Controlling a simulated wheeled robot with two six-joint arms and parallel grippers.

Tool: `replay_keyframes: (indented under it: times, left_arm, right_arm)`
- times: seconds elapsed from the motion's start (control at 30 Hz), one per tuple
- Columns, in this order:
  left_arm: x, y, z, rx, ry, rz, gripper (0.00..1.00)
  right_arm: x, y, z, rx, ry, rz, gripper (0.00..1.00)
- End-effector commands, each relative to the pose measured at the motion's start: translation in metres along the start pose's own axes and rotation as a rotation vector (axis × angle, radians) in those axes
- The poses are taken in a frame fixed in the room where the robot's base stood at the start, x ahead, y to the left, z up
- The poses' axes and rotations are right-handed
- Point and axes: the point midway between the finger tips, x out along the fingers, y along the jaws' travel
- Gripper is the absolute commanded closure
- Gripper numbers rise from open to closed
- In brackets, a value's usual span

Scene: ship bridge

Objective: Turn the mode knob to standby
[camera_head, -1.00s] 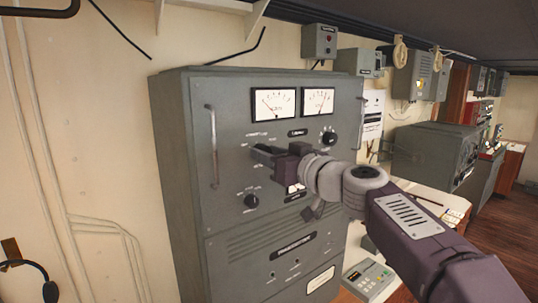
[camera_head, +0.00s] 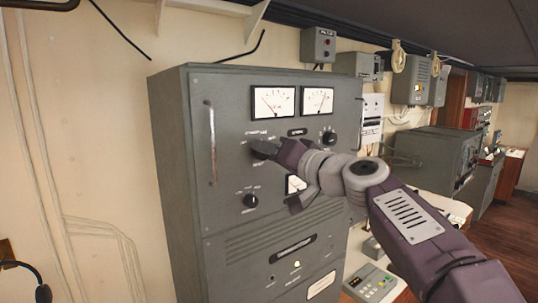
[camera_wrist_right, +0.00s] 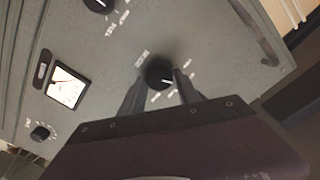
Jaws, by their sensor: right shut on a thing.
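The mode knob is a black round knob with a white pointer line, on the upper left of the grey cabinet's front panel (camera_head: 228,113). In the right wrist view the knob (camera_wrist_right: 159,72) sits between the two fingers, with small white lettering around it. My right gripper (camera_head: 262,149) is at the panel, shut on this knob. Its fingers also show in the right wrist view (camera_wrist_right: 160,85). In the head view the gripper hides most of the knob. The lettering is too small to read surely. My left gripper is not in view.
Two white-faced meters (camera_head: 273,102) sit above the knob. A second black knob (camera_head: 251,201) is below it and another (camera_head: 328,137) is to the right. A vertical handle (camera_head: 212,145) stands at the panel's left. A keypad device (camera_head: 370,283) lies on the desk at lower right.

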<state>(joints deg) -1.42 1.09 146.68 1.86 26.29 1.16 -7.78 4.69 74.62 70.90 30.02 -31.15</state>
Motion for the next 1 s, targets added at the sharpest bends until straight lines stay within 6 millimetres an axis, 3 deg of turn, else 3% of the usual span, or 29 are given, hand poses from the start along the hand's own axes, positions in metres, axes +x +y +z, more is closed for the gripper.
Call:
replay_keyframes:
  times: [0.63,0.67,0.7,0.73,1.0]
  left_arm:
    - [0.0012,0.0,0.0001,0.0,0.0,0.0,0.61]
    - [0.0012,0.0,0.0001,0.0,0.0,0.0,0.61]
    - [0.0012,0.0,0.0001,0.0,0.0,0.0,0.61]
    - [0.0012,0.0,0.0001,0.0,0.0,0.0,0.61]
    - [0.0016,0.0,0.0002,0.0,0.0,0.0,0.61]
  right_arm:
    - [-0.0002,-0.0001,-0.001,0.052,0.002,0.0,1.0]
    - [-0.0002,-0.0001,-0.001,0.052,0.002,0.0,0.56]
    - [-0.0002,-0.0001,-0.001,0.051,0.002,0.0,0.45]
    - [-0.0002,-0.0001,-0.0009,0.051,0.002,0.0,0.41]
    - [-0.0004,0.0002,-0.0003,0.051,0.001,0.0,0.41]
